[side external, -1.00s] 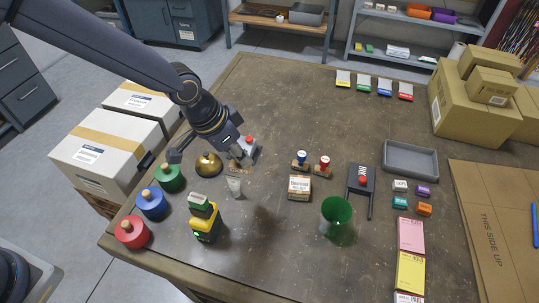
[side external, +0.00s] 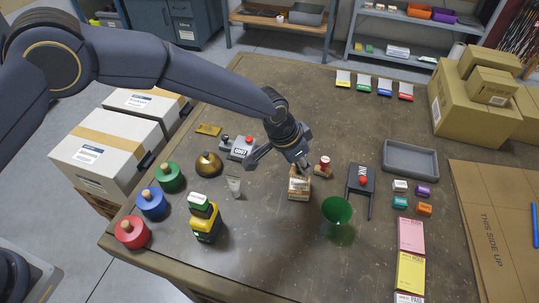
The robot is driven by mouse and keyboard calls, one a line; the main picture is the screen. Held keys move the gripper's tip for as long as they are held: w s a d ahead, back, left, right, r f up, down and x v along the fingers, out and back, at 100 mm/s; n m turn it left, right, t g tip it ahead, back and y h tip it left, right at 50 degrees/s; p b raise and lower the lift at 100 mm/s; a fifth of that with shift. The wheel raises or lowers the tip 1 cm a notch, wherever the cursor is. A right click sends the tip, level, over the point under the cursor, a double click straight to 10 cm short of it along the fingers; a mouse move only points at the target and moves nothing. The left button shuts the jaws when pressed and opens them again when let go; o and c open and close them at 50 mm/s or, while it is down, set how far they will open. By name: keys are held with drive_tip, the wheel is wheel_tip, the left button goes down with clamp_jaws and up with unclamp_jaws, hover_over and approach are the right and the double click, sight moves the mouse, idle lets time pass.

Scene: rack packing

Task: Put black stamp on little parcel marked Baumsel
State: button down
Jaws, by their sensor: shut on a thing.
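The little parcel marked Baumsel (side external: 299,190) stands on the table, right of the middle, its label facing the camera. My gripper (side external: 302,168) is shut at the parcel's far upper edge. It holds a small stamp that its fingers mostly hide. I cannot make out the colour of this stamp, or whether it touches the parcel. A red-knobbed stamp (side external: 324,164) stands just right of my gripper. The spot where a dark blue-knobbed stamp stood is covered by my gripper.
A grey numbering device (side external: 238,148) and a brass bell (side external: 208,164) stand to the left. A yellow-black device (side external: 205,222) stands front left. Clear table lies behind my gripper.

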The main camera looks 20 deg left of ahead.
sight(295, 172)
drive_tip(key=shift+w+d+f, duration=0.2)
drive_tip(key=shift+w+f, duration=0.1)
drive_tip(key=shift+f, duration=1.7)
drive_tip(key=shift+f, duration=0.2)
drive_tip(key=c, duration=0.9)
unclamp_jaws()
